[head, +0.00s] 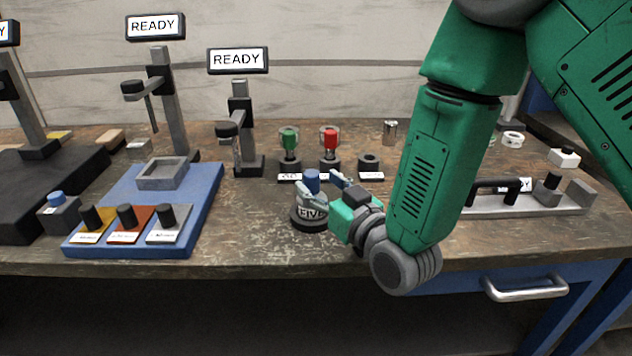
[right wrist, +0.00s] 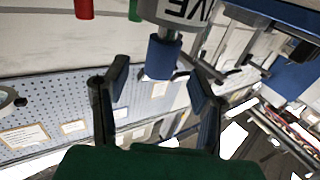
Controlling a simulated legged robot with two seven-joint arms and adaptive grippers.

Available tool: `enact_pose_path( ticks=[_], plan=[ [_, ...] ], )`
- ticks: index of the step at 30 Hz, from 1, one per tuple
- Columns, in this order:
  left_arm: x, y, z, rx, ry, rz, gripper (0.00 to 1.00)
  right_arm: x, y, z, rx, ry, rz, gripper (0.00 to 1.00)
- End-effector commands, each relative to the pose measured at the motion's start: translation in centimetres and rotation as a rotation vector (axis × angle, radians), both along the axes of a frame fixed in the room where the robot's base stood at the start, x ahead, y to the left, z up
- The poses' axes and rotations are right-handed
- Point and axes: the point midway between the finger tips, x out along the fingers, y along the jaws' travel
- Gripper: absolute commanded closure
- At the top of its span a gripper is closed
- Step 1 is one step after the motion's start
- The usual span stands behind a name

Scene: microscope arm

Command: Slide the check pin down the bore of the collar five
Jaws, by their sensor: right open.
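The collar five (head: 313,212), a pale cylinder lettered FIVE on a dark base, stands upright near the table's front edge. The check pin, with a blue head (head: 312,183), stands upright at the collar's top; its lower part is hidden, so I cannot tell its depth in the bore. My right gripper (head: 320,182) is open, its fingers spread around the blue head. The right wrist view shows the blue head (right wrist: 163,57) between the parted fingers (right wrist: 158,74), with gaps on both sides, and the collar (right wrist: 178,12) at the top edge. My left gripper is out of view.
A green-topped piece (head: 289,139), a red-topped piece (head: 330,138) and a black ring-shaped holder (head: 370,165) stand behind the collar. A blue tray (head: 205,205) with several knobs lies left. A stand with a READY sign (head: 238,60) rises behind. A grey rail with a black handle (head: 495,186) lies right.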

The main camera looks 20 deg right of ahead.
Motion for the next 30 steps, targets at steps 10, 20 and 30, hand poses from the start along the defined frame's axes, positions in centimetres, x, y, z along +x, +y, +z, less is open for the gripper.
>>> enact_pose_path(
  ticks=[10,20,30],
  plan=[
    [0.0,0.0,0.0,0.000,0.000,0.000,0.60,-5.2,-1.4,-0.4,-0.002,0.007,-0.001,0.48],
    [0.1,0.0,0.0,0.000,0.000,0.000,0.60,-5.9,-1.6,-0.3,-0.001,0.003,-0.001,0.48],
    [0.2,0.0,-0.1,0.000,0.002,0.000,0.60,-5.9,-1.6,-0.3,-0.001,0.003,-0.001,0.48]
  ],
)
